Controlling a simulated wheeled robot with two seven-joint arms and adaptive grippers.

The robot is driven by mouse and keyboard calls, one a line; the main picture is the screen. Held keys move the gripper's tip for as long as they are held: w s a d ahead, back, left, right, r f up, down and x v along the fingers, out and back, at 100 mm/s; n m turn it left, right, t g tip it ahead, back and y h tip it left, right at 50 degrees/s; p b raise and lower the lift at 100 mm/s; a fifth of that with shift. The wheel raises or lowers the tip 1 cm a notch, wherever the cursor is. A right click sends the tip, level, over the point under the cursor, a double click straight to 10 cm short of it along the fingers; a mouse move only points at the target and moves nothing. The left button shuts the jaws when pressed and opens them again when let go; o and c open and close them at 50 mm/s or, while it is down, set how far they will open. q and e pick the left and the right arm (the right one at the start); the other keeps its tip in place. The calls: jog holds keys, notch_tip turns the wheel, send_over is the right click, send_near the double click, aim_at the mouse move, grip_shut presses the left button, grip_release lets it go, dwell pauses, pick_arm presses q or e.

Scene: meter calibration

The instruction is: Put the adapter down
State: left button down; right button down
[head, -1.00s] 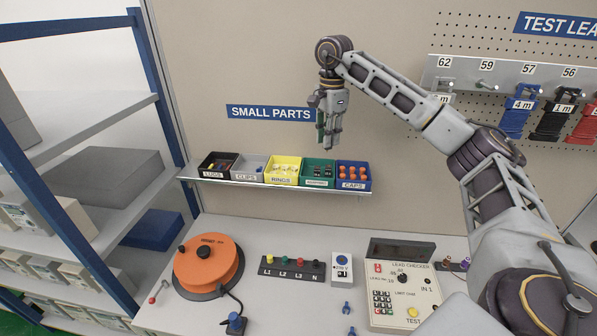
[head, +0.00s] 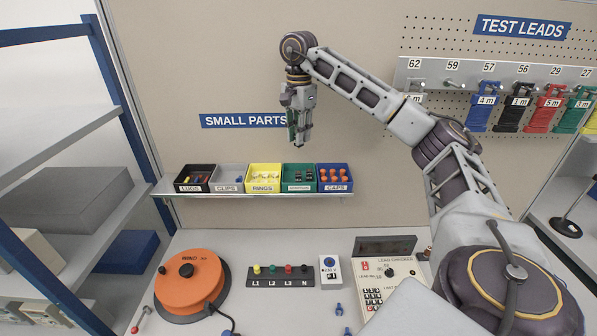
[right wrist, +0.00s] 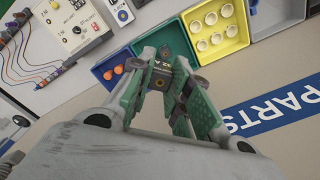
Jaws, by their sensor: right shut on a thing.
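My right gripper (head: 298,140) hangs with its fingers pointing down, above the row of small-parts bins in the head view. In the right wrist view, the right gripper (right wrist: 164,80) has its green fingers closed on the adapter (right wrist: 163,74), a small dark block with pale print. The adapter is too small to make out in the head view. A green bin (head: 300,187) with several small dark parts sits below the gripper. In the right wrist view the green bin (right wrist: 147,46) lies behind the adapter, which partly hides its inside. My left gripper is not in view.
A yellow bin (head: 265,189) of rings and a blue bin (head: 336,188) of orange caps flank the green bin on the shelf (head: 230,198). The wall panel stands behind. An orange reel (head: 190,285) and a lead checker (head: 388,273) are on the bench below.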

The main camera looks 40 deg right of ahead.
aim_at(299, 147)
jog(key=shift+f+b, duration=0.3)
jog(key=shift+f, duration=0.45)
notch_tip(299, 147, down, 3)
jog(key=shift+f+b, duration=0.15)
jog(key=shift+b, duration=0.2)
jog(key=shift+f, duration=0.55)
jog(key=shift+f+p, duration=0.4)
jog(key=shift+f, duration=1.45)
jog(key=shift+f+b, duration=0.3)
jog(key=shift+f, duration=0.35)
jog(key=c, duration=1.3)
grip_release()
jog(key=shift+c, duration=0.2)
